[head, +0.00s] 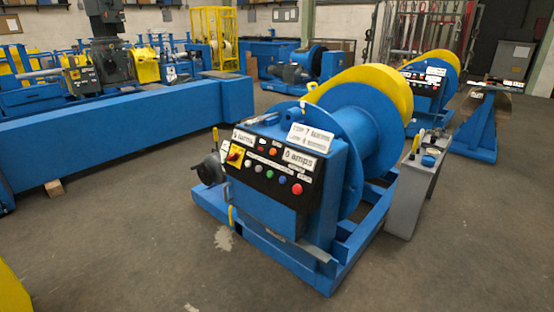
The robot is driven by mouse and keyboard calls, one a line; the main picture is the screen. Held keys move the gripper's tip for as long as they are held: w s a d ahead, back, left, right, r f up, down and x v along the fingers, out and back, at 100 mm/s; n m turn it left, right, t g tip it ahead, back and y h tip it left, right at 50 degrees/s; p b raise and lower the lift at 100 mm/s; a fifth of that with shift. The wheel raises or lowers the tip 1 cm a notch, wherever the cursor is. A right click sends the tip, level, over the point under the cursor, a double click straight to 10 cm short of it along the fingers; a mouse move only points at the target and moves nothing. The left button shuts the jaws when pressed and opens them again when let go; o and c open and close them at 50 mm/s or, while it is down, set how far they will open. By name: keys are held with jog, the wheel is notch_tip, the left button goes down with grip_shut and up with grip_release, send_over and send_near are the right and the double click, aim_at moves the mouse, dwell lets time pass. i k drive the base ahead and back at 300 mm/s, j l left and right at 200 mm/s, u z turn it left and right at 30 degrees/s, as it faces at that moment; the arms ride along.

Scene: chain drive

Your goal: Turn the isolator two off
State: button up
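A red rotary isolator on a yellow plate (235,154) sits at the upper left of the black control panel (262,185) on the near blue winch machine (335,190). Its exact handle angle is too small to read. A second, similar blue machine (428,85) stands further back at the right, with its own small panel (422,74); an isolator on it cannot be made out clearly. No label reading "two" is legible, so I cannot tell which isolator it names. My gripper is not in view.
A long blue beam (120,130) runs across the left. A grey cabinet (414,190) stands right of the near machine. A yellow object (12,292) shows at the lower left corner. The floor in front of the near machine is clear.

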aim_at(234, 156)
jog(key=i+u, duration=0.25)
jog(key=i, duration=0.15)
jog(key=i+l+u, duration=0.1)
jog(key=i+u, duration=0.15)
jog(key=i, duration=0.15)
jog(key=i+l+u, duration=0.2)
jog(key=i, duration=0.2)
jog(key=i+j+z, duration=0.1)
jog(key=i+j, duration=0.2)
jog(key=i, duration=0.15)
jog(key=i+j+z, duration=0.1)
jog(key=i+j, duration=0.25)
jog(key=i, duration=0.05)
